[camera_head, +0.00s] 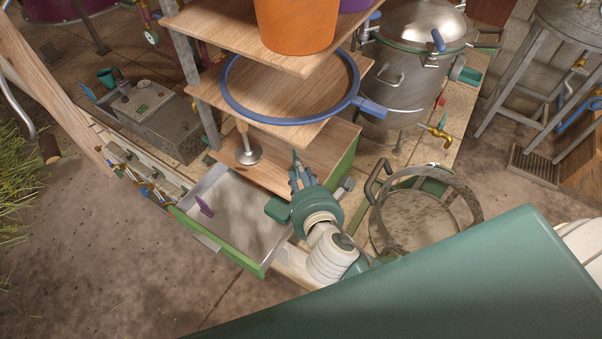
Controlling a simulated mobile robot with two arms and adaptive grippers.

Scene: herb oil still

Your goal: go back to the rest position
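My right gripper (299,172) is at the middle of the head view, with its arm coming in from the lower right. It is above the right side of the open drawer, near the front of the wooden cabinet. Its fingers point away from the camera and look close together, but whether they are open or shut is not clear. I see nothing certain between them. The green-fronted drawer (222,240) stands pulled out, with a small purple item (204,206) inside at the left. My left gripper is not in view.
Shelves above hold an orange pot (297,22) and a blue ring (230,97). A metal still (407,75) stands behind, and a round metal basket (422,212) is right of my arm. A grey box (157,118) is at left. The floor in front is free.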

